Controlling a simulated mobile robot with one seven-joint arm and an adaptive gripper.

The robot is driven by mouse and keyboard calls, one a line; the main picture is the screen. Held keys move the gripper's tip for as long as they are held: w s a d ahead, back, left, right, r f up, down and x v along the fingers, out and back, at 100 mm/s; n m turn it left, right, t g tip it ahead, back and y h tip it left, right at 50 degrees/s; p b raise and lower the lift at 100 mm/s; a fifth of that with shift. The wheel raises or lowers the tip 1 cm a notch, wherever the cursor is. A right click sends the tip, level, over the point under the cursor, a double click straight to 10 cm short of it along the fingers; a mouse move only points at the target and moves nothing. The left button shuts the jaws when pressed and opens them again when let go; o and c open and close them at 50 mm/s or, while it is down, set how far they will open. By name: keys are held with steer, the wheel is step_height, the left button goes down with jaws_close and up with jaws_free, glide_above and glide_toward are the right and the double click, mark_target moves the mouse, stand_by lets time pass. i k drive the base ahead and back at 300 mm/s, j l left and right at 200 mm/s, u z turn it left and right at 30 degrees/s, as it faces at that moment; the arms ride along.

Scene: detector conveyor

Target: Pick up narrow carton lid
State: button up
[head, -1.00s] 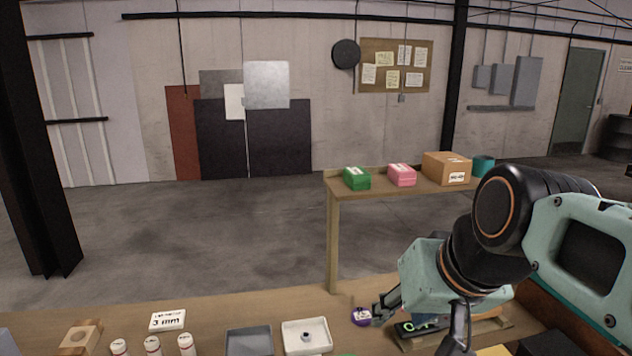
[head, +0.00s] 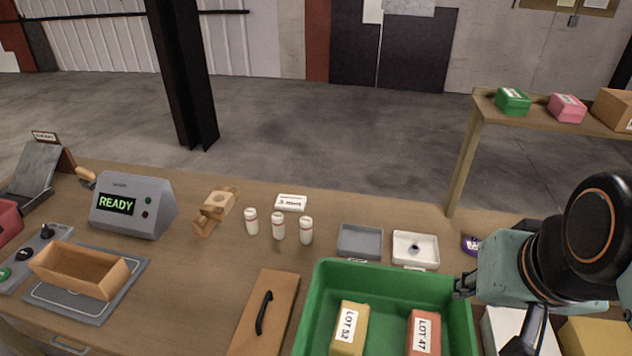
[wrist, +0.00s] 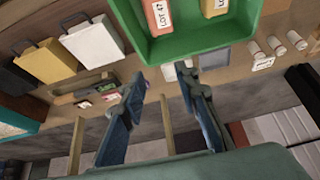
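A flat brown lid (head: 268,312) with a black bar handle lies on the table left of the green tub; its near end is cut off by the picture edge. I take it as the narrow carton lid. An open, empty brown carton (head: 80,270) sits on a grey mat at the left. My gripper (head: 500,305) is right of the green tub, well away from the lid. In the wrist view my gripper (wrist: 160,85) has its two fingers apart with nothing held between them.
The green tub (head: 390,272) holding a yellow and a red lot pack stands between gripper and lid. Behind are white bottles (head: 278,227), a grey tray (head: 360,240) and a white tray (head: 415,248). A READY display box (head: 133,208) stands left. White and yellow bags (wrist: 43,62) are near my arm.

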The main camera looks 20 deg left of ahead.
mark_target(262, 330)
steer(key=u, duration=1.6)
